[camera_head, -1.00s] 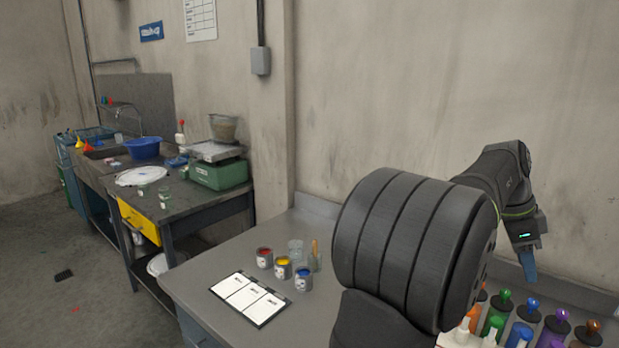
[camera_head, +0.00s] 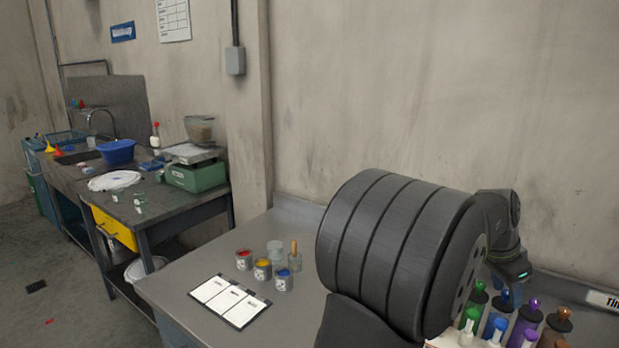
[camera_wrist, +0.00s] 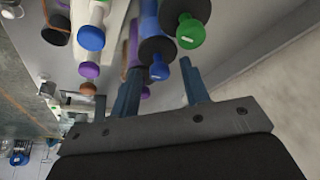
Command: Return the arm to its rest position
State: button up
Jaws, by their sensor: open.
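My arm fills the right half of the head view, with its dark wrist (camera_head: 510,265) low by the wall, behind several coloured bottles. My gripper (camera_wrist: 160,68) shows in the wrist view as two blue fingers spread apart, with no object held between them. The fingers are close to bottles with green (camera_wrist: 190,30) and blue (camera_wrist: 160,70) tops; I cannot tell whether they touch. In the head view the fingers are hidden or too hard to make out.
Purple (camera_head: 525,318) and brown (camera_head: 557,325) bottles stand at the table's right. A green scale (camera_head: 195,177) stands on the far bench.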

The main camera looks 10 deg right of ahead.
jog(key=n+t, duration=0.1)
jog(key=n, duration=0.3)
jog(key=shift+s+n+t, duration=0.15)
jog(key=shift+n+t, duration=0.25)
jog(key=shift+y, duration=0.3)
jog(key=shift+v, duration=2.75)
